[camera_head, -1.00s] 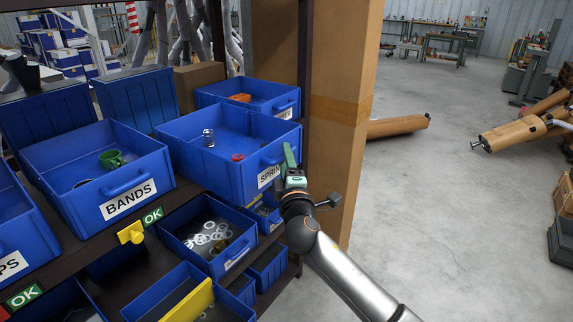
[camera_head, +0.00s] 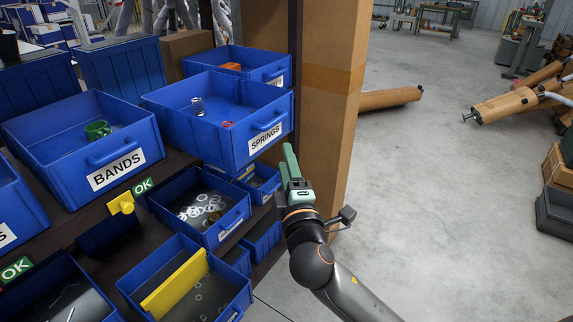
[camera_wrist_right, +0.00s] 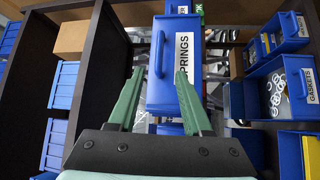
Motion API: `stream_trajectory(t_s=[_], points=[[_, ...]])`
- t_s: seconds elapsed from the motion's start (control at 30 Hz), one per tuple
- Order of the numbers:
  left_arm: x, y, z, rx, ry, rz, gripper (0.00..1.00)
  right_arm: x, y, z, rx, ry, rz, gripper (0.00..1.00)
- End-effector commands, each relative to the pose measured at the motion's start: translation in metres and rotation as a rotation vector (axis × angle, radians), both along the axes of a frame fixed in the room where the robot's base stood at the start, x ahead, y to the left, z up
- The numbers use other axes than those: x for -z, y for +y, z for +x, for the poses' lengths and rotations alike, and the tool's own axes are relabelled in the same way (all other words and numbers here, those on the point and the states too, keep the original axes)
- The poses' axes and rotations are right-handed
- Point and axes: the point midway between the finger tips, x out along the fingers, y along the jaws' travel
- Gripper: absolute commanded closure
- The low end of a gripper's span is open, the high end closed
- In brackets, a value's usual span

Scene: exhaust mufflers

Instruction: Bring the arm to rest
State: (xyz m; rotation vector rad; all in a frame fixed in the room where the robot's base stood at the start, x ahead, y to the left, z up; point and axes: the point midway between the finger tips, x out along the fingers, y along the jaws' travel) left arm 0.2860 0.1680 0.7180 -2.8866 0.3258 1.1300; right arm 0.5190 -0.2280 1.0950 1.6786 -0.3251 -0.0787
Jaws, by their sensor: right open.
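My right gripper (camera_head: 290,165) has green fingers and stands in front of the shelf rack, just right of and below the blue SPRINGS bin (camera_head: 265,148). In the right wrist view its two fingers (camera_wrist_right: 158,82) are spread apart with nothing between them. The front of the SPRINGS bin (camera_wrist_right: 176,75) and its handle lie beyond the fingertips in that view, apart from them as far as I can tell. My left gripper is not in view.
A blue BANDS bin (camera_head: 70,165) holds a green cup-like part (camera_head: 97,130). Below, an open bin holds several pale rings (camera_head: 205,207). A tall cardboard box (camera_head: 330,110) stands right of the rack. The grey floor (camera_head: 450,200) at right is clear nearby.

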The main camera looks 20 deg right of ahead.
Motion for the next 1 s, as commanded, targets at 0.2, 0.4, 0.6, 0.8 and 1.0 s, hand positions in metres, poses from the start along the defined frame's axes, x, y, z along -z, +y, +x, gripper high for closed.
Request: stream_trajectory(t_s=[0.2, 0.4, 0.6, 0.8, 1.0], points=[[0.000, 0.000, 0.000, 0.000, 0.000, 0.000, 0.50, 0.000, 0.000, 0.000, 0.000, 0.000, 0.000, 0.51], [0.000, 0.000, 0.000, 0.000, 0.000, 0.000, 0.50, 0.000, 0.000, 0.000, -0.001, 0.002, 0.001, 0.51], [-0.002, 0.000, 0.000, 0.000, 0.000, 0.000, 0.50, 0.057, 0.009, -0.004, -0.066, 0.118, 0.127, 0.51], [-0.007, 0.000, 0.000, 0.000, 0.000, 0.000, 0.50, 0.193, 0.032, -0.052, -0.161, 0.391, 0.533, 0.51], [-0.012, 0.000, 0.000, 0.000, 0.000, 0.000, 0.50, 0.303, 0.052, -0.143, -0.108, 0.605, 1.033, 0.51]])
